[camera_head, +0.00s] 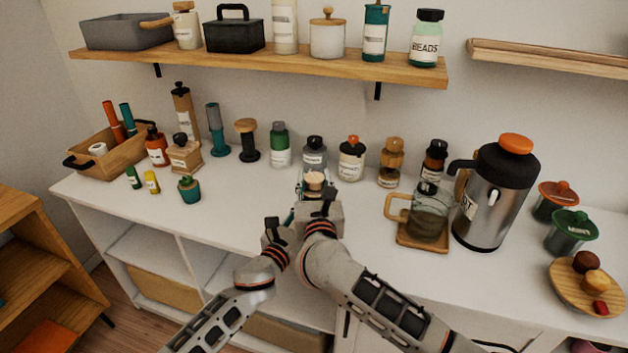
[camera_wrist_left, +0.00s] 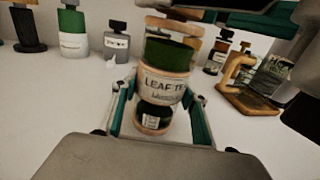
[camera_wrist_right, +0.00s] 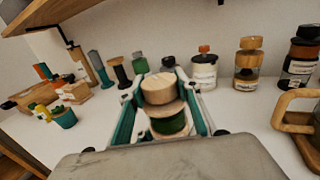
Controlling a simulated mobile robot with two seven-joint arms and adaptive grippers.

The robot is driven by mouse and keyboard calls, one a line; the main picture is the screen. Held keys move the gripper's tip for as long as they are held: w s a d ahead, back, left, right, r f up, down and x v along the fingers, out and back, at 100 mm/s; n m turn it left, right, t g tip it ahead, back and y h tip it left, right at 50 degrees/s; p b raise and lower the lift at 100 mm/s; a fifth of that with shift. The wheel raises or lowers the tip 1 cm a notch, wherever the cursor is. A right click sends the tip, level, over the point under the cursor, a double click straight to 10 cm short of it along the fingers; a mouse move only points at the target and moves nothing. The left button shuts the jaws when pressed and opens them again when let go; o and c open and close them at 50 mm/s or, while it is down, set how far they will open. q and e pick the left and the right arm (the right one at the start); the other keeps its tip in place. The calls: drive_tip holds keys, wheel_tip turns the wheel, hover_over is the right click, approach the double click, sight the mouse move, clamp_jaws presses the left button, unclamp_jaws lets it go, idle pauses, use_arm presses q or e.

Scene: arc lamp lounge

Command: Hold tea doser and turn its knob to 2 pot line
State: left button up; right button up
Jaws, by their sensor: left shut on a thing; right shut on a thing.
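The tea doser (camera_wrist_left: 167,88) shows in the left wrist view as an upright jar with a "LEAF TE..." label, a green band and a dark lower part with a small label. My left gripper (camera_wrist_left: 158,118) is shut around its body. In the right wrist view the wooden knob (camera_wrist_right: 160,88) tops the doser above green contents, and my right gripper (camera_wrist_right: 163,105) is shut on it. In the head view both grippers meet at the doser, whose pale top (camera_head: 314,181) shows above the right gripper (camera_head: 316,205). The line marks on the knob cannot be read.
A glass mug (camera_head: 428,215) on a wooden coaster and a large steel flask (camera_head: 492,195) stand to the right. Several bottles and jars line the wall behind. A wooden crate (camera_head: 118,155) is at left. The white counter (camera_head: 245,205) is clear left of the grippers.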

drive_tip(key=shift+d+r+h, duration=0.1)
drive_tip(key=shift+h, duration=0.2)
drive_tip(key=o, duration=1.1)
drive_tip(key=shift+o, duration=0.2)
drive_tip(key=shift+s, duration=0.55)
drive_tip(key=s, duration=1.1)
drive_tip(key=shift+d, duration=0.2)
